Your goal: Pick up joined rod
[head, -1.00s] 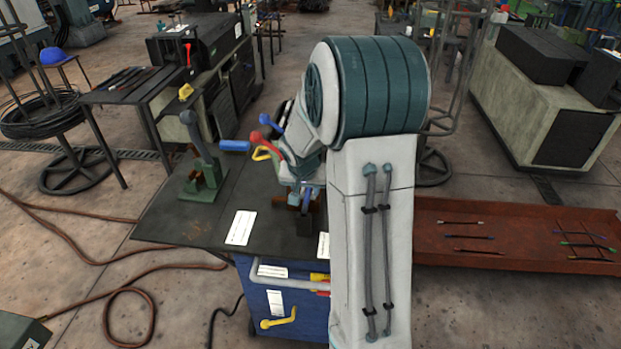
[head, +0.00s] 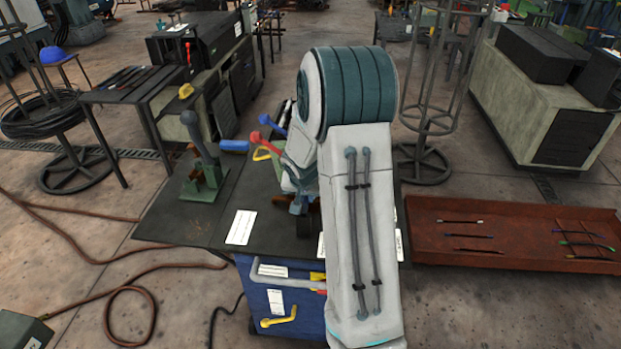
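Several thin short rods lie in the rust-red tray (head: 420,252) at the right. One rod (head: 460,221) lies at the back left of the tray, a second (head: 468,235) in front of it, and a dark one (head: 478,251) nearer the front. More rods (head: 585,243) lie crossed at the tray's right end. I cannot tell which one is the joined rod. My arm stands over the dark workbench, left of the tray. My gripper is hidden behind my arm, so its fingers and anything in them do not show.
The dark benchtop (head: 200,225) carries a green lever tool (head: 204,172), red and blue handles (head: 267,140) and a white paper (head: 241,227). A wire-frame stand (head: 428,150) is behind the tray. A grey cabinet (head: 535,110) stands at the back right.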

